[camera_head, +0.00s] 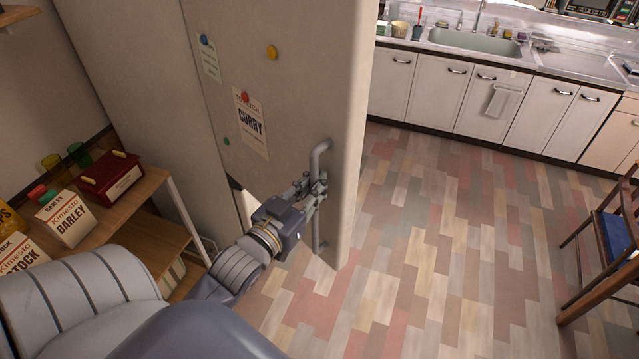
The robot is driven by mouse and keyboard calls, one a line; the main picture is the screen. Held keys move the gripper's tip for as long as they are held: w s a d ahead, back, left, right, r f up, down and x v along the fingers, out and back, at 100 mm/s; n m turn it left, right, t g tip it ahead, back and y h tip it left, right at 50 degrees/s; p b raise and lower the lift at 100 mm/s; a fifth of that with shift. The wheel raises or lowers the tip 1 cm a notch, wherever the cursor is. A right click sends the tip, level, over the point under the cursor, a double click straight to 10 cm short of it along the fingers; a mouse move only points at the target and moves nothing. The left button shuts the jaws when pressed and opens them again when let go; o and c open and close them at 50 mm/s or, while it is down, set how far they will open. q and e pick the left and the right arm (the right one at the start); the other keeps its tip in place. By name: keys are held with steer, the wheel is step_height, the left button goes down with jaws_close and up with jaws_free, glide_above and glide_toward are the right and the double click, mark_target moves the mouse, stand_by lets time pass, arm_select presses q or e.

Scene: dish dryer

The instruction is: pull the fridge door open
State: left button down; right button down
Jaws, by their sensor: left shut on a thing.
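The fridge door (300,90) is a tall, pale panel in the middle left of the head view, with notes and round magnets on it. Its grey vertical bar handle (320,152) is near the door's right edge, low in the view. My left gripper (314,188) is shut on the middle of the handle, with bar showing above and below the fingers. A pale strip and some floor show by the door's lower left edge. The inside of the fridge is not visible, and I cannot tell how far the door stands open. My right gripper is out of view.
A wooden shelf (150,187) with cartons and a red box (108,177) stands at left, close to my left arm. A chair (605,245) stands at right. White cabinets (480,100) and a sink (475,41) line the back. The tiled floor (440,240) between is clear.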

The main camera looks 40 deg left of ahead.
arm_select(q)
steer(key=shift+d+f, duration=0.1)
steer(key=shift+f, duration=0.15)
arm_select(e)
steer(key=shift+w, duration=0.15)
arm_select(q)
steer(key=c, duration=1.8)
jaws_free()
steer(key=shift+c, duration=0.2)
steer(key=shift+r, duration=0.1)
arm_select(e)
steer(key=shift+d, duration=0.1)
arm_select(q)
steer(key=s, duration=1.2)
steer(key=shift+d, duration=0.4)
